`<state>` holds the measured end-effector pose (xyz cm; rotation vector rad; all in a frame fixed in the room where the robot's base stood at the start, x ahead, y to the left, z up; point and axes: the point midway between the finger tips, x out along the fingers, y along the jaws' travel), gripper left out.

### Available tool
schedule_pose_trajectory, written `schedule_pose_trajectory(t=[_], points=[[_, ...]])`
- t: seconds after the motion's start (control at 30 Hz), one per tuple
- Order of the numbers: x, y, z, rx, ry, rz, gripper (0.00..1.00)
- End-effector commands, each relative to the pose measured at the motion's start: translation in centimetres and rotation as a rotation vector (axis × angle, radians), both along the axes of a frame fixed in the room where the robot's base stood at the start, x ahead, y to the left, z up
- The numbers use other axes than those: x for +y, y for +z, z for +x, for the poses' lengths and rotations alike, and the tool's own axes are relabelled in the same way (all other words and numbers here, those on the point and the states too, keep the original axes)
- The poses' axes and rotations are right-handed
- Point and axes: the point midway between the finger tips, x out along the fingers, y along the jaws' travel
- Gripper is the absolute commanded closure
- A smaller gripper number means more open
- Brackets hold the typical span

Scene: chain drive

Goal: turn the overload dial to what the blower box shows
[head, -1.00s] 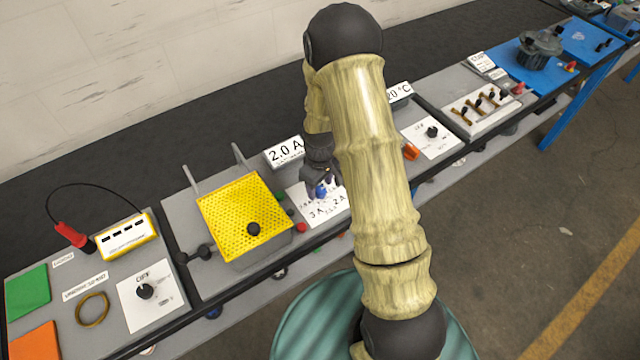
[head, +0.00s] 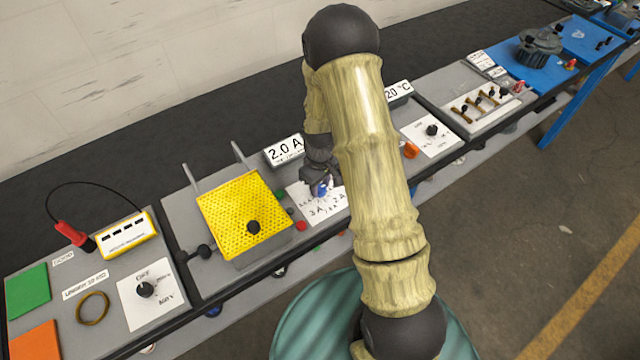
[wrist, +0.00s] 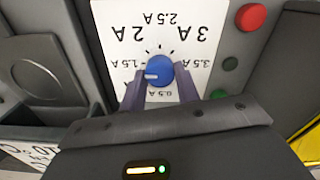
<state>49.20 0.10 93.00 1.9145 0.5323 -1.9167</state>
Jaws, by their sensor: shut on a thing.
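The overload dial is a blue knob (wrist: 158,73) on a white scale plate (wrist: 190,20), upside down in the wrist view, with marks from 0.5 A to 3.5 A. Its white pointer line points left, close to the 1.5 A mark and short of 2 A. My gripper (wrist: 160,88) is shut on the knob, one finger on each side. In the head view my gripper (head: 320,186) is over the same plate (head: 328,207), and my arm hides part of it. A box sign (head: 285,149) behind it reads 2.0 A; its small caption is unreadable.
A red button (wrist: 251,17) and green buttons (wrist: 230,64) sit beside the plate. A yellow perforated guard (head: 240,212) stands to the left in the head view. A 20 °C sign (head: 398,91) and another dial plate (head: 431,131) are to the right.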

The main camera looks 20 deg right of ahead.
Motion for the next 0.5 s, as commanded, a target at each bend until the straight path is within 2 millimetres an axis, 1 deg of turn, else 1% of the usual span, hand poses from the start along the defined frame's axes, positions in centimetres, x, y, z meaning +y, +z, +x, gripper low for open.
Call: schedule_pose_trajectory(t=[0.27,0.5], points=[[-0.03,0.03,0.07,-0.001,-0.136,0.000,0.91],[-0.03,0.08,0.13,-0.003,-0.328,0.000,0.91]])
